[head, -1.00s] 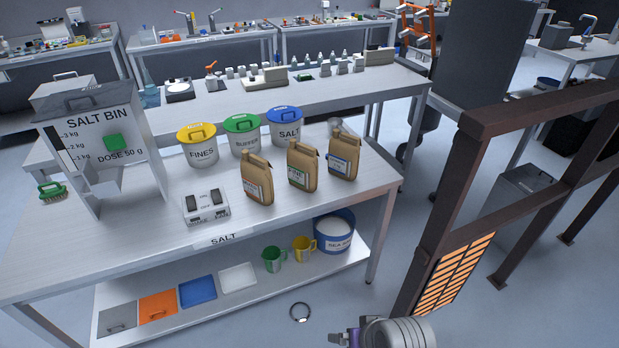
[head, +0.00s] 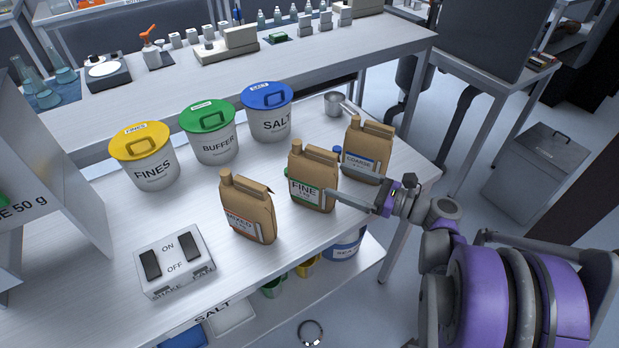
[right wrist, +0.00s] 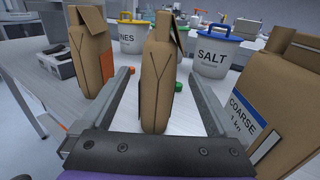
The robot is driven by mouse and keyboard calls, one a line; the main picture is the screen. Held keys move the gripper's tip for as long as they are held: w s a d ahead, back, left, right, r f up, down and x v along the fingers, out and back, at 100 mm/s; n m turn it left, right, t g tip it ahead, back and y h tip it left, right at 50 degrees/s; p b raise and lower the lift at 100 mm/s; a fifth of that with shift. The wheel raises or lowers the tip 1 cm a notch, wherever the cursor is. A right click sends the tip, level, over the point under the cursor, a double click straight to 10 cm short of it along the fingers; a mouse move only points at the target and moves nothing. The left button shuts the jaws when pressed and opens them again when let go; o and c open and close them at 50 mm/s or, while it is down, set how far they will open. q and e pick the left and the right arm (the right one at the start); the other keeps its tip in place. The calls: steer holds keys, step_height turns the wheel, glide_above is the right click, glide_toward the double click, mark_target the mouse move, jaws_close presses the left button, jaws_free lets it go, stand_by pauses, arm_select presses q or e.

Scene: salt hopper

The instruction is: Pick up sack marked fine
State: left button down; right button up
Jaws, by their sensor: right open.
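The sack marked FINE (head: 312,180) is a brown sack with a green-edged label, upright on the table between two similar sacks. My right gripper (head: 338,178) is open at its right side, its fingers pointing at it. In the right wrist view the FINE sack (right wrist: 158,80) stands upright between the two open fingers (right wrist: 160,76), its side toward me; I cannot tell how far it reaches in between them. The sack marked MIXED (head: 247,212) stands to the left, and the one marked COARSE (head: 366,150) to the right, close to the gripper. My left gripper is not in view.
Lidded buckets FINES (head: 145,160), BUFFER (head: 208,135) and SALT (head: 267,115) stand behind the sacks. A switch box (head: 174,262) is at the front left. A metal scoop (head: 337,104) lies at the back right. The tabletop in front of the sacks is clear.

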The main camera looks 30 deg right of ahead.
mark_target(336, 180)
steer(key=shift+x, duration=1.15)
steer(key=shift+w+a+f, duration=0.1)
steer(key=shift+w+a, duration=0.35)
steer(key=shift+w, duration=0.1)
steer(key=x, duration=0.4)
steer(key=shift+w+a+f+b, duration=0.15)
steer(key=shift+w+b, duration=0.1)
steer(key=shift+b, duration=0.05)
jaws_close()
